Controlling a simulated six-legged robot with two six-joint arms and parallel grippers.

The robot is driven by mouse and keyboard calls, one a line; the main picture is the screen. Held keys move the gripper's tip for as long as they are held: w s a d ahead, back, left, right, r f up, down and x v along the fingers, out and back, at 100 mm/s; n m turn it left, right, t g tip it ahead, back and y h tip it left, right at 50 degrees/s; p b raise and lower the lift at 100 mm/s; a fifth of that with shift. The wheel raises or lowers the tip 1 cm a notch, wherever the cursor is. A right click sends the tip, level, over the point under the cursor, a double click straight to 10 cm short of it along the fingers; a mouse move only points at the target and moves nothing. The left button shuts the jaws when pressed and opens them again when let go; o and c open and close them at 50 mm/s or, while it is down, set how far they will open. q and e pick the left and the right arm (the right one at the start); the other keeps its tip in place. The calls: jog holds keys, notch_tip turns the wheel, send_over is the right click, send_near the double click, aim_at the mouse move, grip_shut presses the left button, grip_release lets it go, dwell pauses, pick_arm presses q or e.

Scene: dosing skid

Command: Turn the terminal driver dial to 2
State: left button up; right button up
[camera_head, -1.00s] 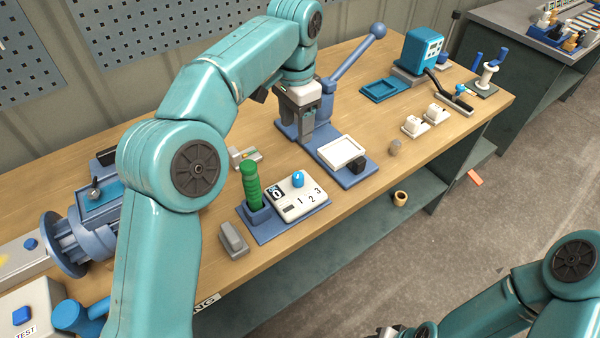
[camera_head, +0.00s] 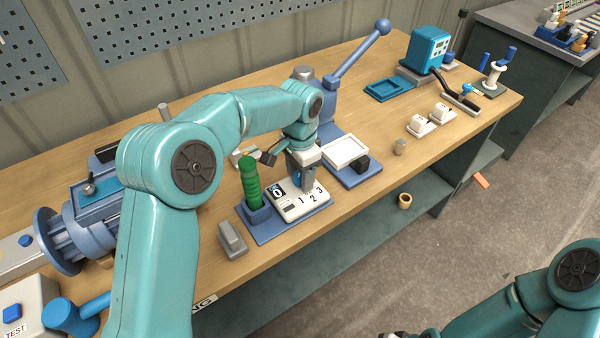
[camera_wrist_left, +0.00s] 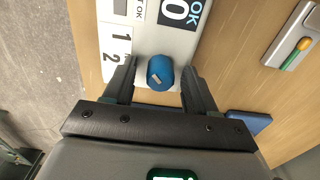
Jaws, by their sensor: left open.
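The terminal driver is a green-handled tool (camera_head: 250,181) upright in a blue base (camera_head: 262,232). Beside it, a white panel (camera_head: 292,209) carries the numbers 1, 2 and 3 and a dark square reading 0. The blue dial (camera_wrist_left: 160,70) on this panel has a pale mark; which number it points at I cannot tell. My left gripper (camera_head: 301,183) is down at the panel and mostly hides the dial in the head view. In the wrist view its open fingers (camera_wrist_left: 158,75) stand on either side of the dial. Only a sliver of my right gripper (camera_head: 402,334) shows at the bottom edge.
A grey block (camera_head: 232,238) sits at the bench's front edge, left of the driver base. A blue lever press (camera_head: 345,80) and a white tray (camera_head: 346,153) stand just behind and right. White switches (camera_head: 430,118) are farther right.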

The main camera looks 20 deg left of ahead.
pick_arm(q)
jog(key=shift+s, duration=0.15)
grip_shut()
jog(key=shift+n, duration=0.4)
jog(key=n, duration=0.3)
jog(key=shift+n, duration=2.5)
grip_release()
